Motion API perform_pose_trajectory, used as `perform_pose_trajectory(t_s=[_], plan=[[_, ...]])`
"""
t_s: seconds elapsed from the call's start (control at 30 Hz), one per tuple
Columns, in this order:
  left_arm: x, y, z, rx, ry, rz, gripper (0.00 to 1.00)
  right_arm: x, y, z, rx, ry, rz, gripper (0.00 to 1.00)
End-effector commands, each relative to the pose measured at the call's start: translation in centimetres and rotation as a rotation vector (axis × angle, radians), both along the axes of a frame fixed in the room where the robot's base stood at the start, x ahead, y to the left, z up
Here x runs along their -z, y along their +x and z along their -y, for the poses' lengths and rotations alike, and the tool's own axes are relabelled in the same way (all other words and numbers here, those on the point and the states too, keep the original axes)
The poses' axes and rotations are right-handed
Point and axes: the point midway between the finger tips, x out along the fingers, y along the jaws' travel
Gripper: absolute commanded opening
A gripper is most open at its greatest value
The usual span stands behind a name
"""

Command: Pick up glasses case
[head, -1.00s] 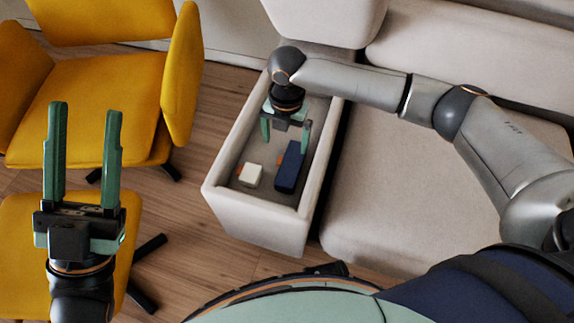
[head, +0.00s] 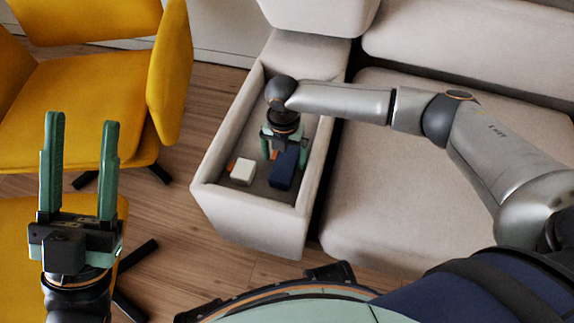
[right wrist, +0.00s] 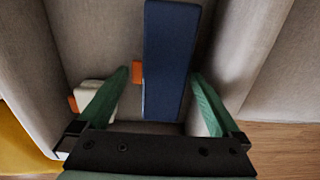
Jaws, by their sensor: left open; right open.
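The glasses case looks to be the dark blue oblong box (head: 284,168) inside the sofa's storage compartment; it also shows in the right wrist view (right wrist: 170,60). My right gripper (head: 283,152) is open, down in the compartment at the case. In the right wrist view its green fingers (right wrist: 160,88) stand on either side of the blue case, with gaps, so it is not gripped. In the head view the right gripper partly hides the case's far end. My left gripper (head: 80,122) is open and empty, over the yellow chair at the left.
A white block (head: 243,172) with an orange part lies left of the case, also in the right wrist view (right wrist: 95,93). The compartment's walls (head: 245,215) enclose both. A beige sofa seat (head: 400,190) is right; yellow chairs (head: 90,90) are left.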

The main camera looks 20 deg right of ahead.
Motion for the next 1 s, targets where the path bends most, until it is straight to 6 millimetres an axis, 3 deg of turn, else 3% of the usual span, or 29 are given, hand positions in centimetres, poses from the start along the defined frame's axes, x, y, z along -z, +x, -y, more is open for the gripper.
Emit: perform_pose_trajectory(t_s=[0.07, 0.3, 1.0], plan=[[0.88, 0.01, 0.10, -0.001, 0.005, -0.001, 0.50, 1.29, -0.02, -0.02, -0.001, -0.002, -0.001, 1.00], [0.77, 0.03, 0.18, -0.001, 0.007, -0.004, 0.50, 1.28, -0.03, -0.04, -0.001, 0.000, 0.000, 1.00], [0.71, 0.09, 0.13, -0.004, -0.001, -0.005, 0.50, 1.23, -0.02, -0.06, -0.001, 0.000, 0.000, 0.24]])
